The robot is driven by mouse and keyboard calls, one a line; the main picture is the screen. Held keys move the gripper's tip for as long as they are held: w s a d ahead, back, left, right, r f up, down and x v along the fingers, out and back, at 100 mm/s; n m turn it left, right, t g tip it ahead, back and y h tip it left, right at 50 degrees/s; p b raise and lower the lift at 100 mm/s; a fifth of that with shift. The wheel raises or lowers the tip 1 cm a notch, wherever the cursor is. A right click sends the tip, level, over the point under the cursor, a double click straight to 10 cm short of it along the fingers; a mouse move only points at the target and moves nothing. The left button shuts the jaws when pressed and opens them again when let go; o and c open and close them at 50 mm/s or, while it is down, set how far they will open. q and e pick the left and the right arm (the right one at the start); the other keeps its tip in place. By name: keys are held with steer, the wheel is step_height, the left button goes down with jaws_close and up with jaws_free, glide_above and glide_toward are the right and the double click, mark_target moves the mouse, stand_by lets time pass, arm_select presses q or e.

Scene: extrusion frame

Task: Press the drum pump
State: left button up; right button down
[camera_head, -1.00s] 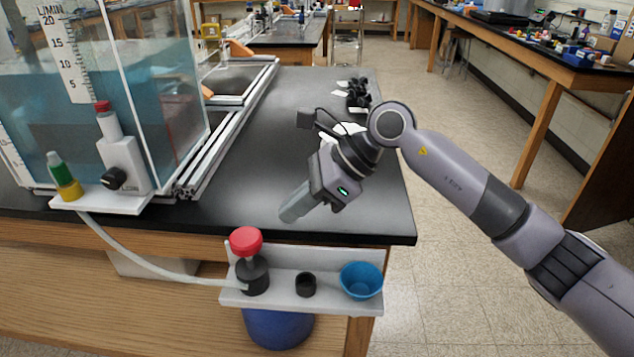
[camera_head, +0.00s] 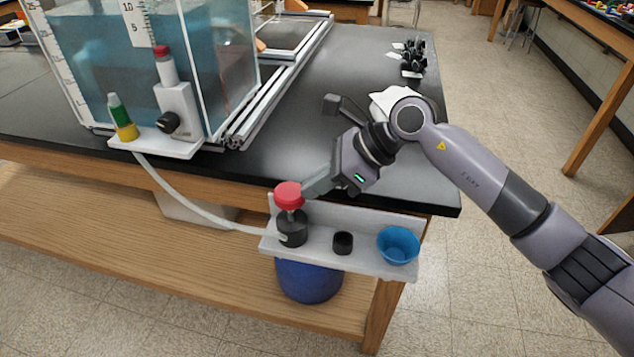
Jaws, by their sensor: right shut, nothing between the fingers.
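The drum pump (camera_head: 292,228) has a red round knob on a thin stem above a black body. It stands at the left end of a white shelf (camera_head: 365,254) on the bench's front edge. The red knob (camera_head: 288,195) is up, with the stem showing below it. A blue drum (camera_head: 309,279) hangs or stands under the shelf. My right gripper (camera_head: 308,190) is shut and empty. Its tips are just to the right of the red knob, at about its height; I cannot tell whether they touch it. My left gripper is not in view.
A black cup (camera_head: 342,243) and a blue bowl (camera_head: 398,246) sit on the shelf. A pale hose (camera_head: 190,207) runs from the pump to the tank's ledge (camera_head: 155,142). A water tank (camera_head: 110,70) stands at the back left. The bench top right of it is largely clear.

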step_height(320, 180, down, 5)
steer(key=b, duration=0.4)
steer(key=shift+r, duration=0.15)
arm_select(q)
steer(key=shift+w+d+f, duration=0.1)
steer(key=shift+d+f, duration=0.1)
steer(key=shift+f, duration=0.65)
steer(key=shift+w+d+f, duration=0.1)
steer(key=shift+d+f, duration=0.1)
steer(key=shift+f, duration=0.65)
arm_select(e)
steer(key=shift+s, duration=0.1)
steer(key=shift+d+r, duration=0.1)
steer(key=shift+d, duration=0.05)
steer(key=p+v, duration=0.1)
steer(key=v, duration=0.3)
steer(key=shift+r, duration=0.2)
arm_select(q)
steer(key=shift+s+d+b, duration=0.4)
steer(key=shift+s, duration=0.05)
arm_select(e)
steer(key=w+v, duration=0.1)
steer(key=v, duration=0.8)
steer(key=shift+s+d+r, duration=0.2)
steer(key=shift+s+d, duration=0.1)
steer(key=shift+s, duration=0.2)
